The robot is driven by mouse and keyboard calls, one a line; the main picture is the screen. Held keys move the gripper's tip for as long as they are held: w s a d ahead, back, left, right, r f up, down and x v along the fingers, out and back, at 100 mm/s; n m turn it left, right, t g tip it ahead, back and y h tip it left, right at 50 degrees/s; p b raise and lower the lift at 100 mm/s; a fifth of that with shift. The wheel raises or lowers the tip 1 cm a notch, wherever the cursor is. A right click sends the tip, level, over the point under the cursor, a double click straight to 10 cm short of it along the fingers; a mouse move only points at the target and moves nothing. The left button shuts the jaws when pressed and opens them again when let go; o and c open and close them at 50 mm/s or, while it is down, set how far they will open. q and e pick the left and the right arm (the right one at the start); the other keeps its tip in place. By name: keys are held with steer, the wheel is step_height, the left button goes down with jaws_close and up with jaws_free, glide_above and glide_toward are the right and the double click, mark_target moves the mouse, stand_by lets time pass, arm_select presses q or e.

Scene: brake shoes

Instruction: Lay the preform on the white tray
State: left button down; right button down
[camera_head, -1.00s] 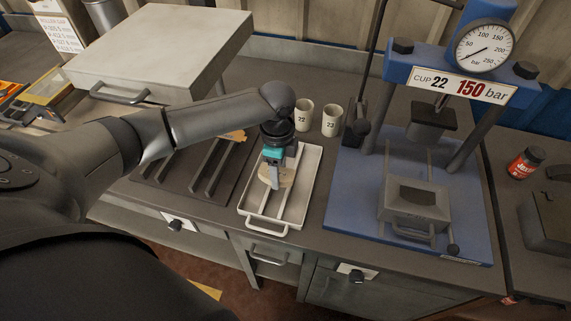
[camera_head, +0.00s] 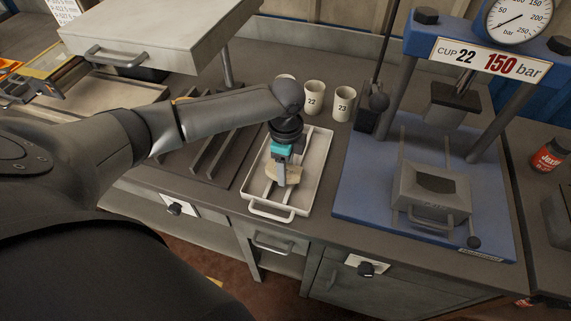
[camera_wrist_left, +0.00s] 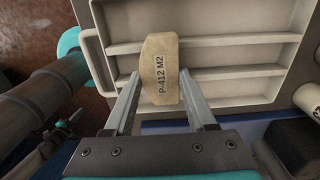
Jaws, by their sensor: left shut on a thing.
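The preform, a tan slab marked "P-412 M2" (camera_wrist_left: 159,72), is between the fingers of my left gripper (camera_wrist_left: 158,92) in the left wrist view. In the head view the preform (camera_head: 292,174) shows beside the fingers of the left gripper (camera_head: 282,180), which points down over the white tray. The gripper is shut on the preform. The white tray (camera_head: 317,170) has raised walls, inner ribs and a front handle; it also shows in the left wrist view (camera_wrist_left: 262,22). I cannot tell whether the preform touches the ribs. My right gripper is not in view.
Cups marked 22 (camera_head: 313,98) and 23 (camera_head: 343,103) stand behind the tray. A blue press (camera_head: 360,205) with a grey mould (camera_head: 432,190) is at the right. A dark slotted rack (camera_head: 205,160) lies left of the tray. A red-labelled jar (camera_head: 548,155) stands far right.

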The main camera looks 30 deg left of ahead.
arm_select(q)
steer(key=shift+f, duration=0.35)
stand_by(0.5)
steer(key=shift+c, duration=0.7)
jaws_free()
steer(key=shift+o, duration=0.7)
steer(key=shift+r+p, duration=2)
steer(key=shift+p, duration=0.65)
